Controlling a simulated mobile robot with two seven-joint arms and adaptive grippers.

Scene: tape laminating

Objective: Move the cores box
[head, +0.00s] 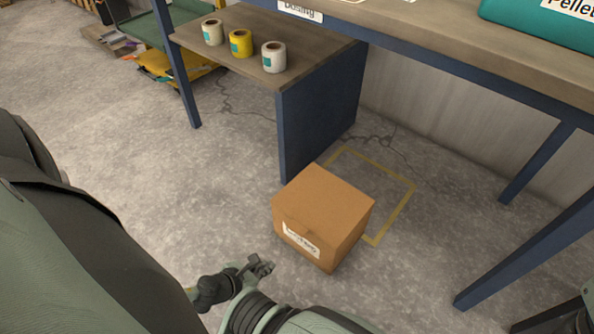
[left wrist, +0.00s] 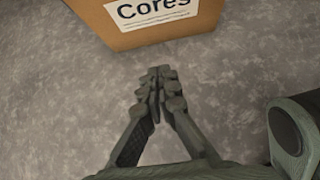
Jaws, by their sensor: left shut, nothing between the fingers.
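The cores box (head: 322,205) is a closed brown cardboard box with a white label on its near side. It stands on the concrete floor, partly over a yellow taped outline (head: 397,212) under the table. In the left wrist view the box (left wrist: 195,24) is at the top, and its label reads "Cores". My left gripper (head: 262,266) is low, in front of the box's labelled side and apart from it. In the left wrist view its fingers (left wrist: 160,78) are together and empty. My right gripper is not in view.
A workbench (head: 440,45) with blue legs stands above and behind the box. Its lower shelf (head: 310,62) holds three tape rolls (head: 240,43), and a blue panel (head: 318,115) drops beside the box. Open floor (head: 150,150) lies to the left.

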